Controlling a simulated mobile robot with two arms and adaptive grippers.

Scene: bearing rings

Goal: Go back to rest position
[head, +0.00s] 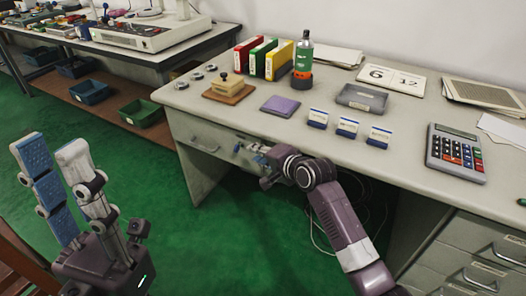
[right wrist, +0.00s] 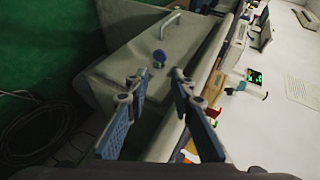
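My left gripper (head: 53,150) stands at the lower left of the head view, fingers pointing up over the green floor, open and empty. My right gripper (head: 250,153) is low at the front of the desk, beside the drawer front; its arm partly hides it. In the right wrist view the right gripper (right wrist: 158,82) is open, with a clear gap between its fingers. A small blue knob (right wrist: 159,57) on the desk front shows beyond the fingertips, and they look apart from it. Several small metal rings, one of them a ring (head: 197,76), lie at the desk's left end.
The desk (head: 235,119) holds a stamp on a wooden base (head: 228,92), binders (head: 279,60), a bottle (head: 303,55), a grey tray (head: 362,98), label stands (head: 347,127) and a calculator (head: 455,151). Cables hang below. Open green floor (head: 190,235) lies between the arms.

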